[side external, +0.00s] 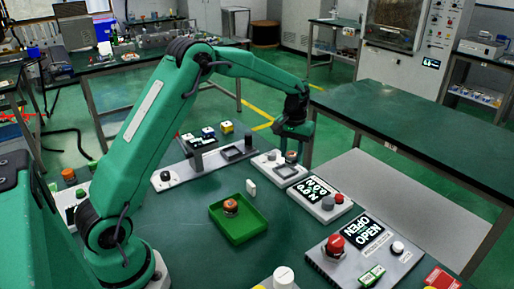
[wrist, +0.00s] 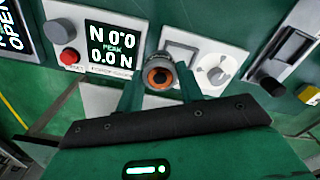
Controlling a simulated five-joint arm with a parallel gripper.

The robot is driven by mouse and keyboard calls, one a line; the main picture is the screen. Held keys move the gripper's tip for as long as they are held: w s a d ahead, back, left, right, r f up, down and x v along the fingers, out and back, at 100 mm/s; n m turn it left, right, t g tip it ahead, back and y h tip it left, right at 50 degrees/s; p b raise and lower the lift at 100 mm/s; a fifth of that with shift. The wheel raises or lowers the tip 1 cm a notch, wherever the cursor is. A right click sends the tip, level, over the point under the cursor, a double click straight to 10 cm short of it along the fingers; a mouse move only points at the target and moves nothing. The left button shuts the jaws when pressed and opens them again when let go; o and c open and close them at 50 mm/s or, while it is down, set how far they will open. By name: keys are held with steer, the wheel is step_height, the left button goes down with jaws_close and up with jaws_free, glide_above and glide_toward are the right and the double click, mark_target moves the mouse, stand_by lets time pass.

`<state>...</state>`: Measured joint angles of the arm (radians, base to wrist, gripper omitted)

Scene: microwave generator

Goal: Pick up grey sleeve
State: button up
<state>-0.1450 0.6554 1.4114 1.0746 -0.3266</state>
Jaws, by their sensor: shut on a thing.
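The grey sleeve (wrist: 157,60) is a short round piece with an orange ring and dark centre in the wrist view. It sits between the two green fingers of my gripper (wrist: 160,88), which is shut on it. In the side view my gripper (side external: 292,148) points down over the far row of panels, with the dark grey sleeve (side external: 291,158) small and partly covered at its tips. I cannot tell whether the sleeve touches the panel below.
A panel with a force readout (wrist: 112,45) is left of the sleeve, and a panel with a white dial (wrist: 214,69) is to its right. A green tray (side external: 248,231) holding an orange-topped part (side external: 231,206) stands mid-table. An OPEN panel (side external: 362,236) is nearer right.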

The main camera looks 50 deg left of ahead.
steer(key=s+d+r, duration=0.2)
steer(key=d+r, duration=0.2)
steer(key=d, duration=0.3)
steer(key=shift+s+d+r, duration=0.15)
steer(key=shift+s+r, duration=0.1)
steer(key=shift+r, duration=0.05)
steer(key=shift+s+d, duration=0.1)
steer(key=s+d+f+n, duration=0.1)
steer(key=s+d, duration=0.2)
steer(key=s, duration=0.6)
steer(key=s+d+n, duration=0.2)
steer(key=s+d, duration=0.2)
steer(key=s, duration=0.4)
steer(key=s+d+f+n, duration=0.1)
steer(key=s+d, duration=0.2)
steer(key=s, duration=0.6)
glide_above(244, 228)
step_height(244, 228, down, 6)
steer(key=shift+f, duration=0.25)
steer(key=shift+f, duration=2.05)
